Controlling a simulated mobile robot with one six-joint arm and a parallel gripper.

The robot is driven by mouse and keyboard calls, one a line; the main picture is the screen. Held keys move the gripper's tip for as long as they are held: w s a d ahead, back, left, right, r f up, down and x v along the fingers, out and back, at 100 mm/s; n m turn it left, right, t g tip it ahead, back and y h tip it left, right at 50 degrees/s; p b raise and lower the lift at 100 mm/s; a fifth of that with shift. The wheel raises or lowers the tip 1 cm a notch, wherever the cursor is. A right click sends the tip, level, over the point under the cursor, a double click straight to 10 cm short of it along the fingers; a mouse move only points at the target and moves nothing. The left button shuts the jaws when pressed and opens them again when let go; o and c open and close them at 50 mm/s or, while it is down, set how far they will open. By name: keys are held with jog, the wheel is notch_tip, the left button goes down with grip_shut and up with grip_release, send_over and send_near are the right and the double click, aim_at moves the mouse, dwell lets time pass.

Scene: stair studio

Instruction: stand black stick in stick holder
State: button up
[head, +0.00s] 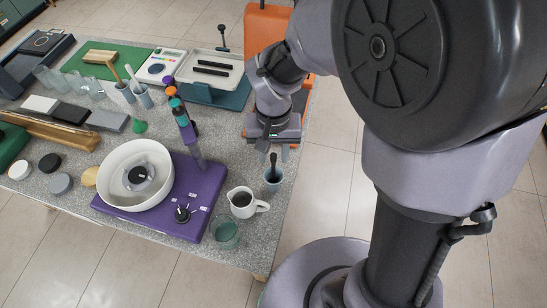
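My gripper (274,149) is just above and behind the stick, pointing down. Similar holders stand at the back left, one with a brown stick (113,72) and one with a white stick (131,73).
A white jug (244,203) and a green glass (227,235) stand in front of the holder. A purple base (205,183) carries a white bowl (112,163). A pale tray (229,60) with dark bars lies behind. Open floor is to the right.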

notch_tip(320, 180, up, 7)
jog(key=shift+r+p, duration=0.2)
jog(key=shift+p, duration=0.75)
jog(key=s+d+r+m+t+y, duration=0.2)
jog(key=s+d+r+t, duration=0.3)
jog(key=s+r, duration=0.6)
jog(key=shift+s+d+r+m+t, duration=0.15)
jog(key=shift+d+r+m+t, duration=0.25)
jog(key=shift+d+r+m, duration=0.4)
jog(key=shift+d+f, duration=0.1)
jog(key=shift+f, duration=0.05)
jog(key=shift+f, duration=0.1)
notch_tip(320, 180, down, 7)
jog(key=b, duration=0.7)
jog(key=shift+f+b, duration=0.15)
jog(key=shift+b, duration=0.15)
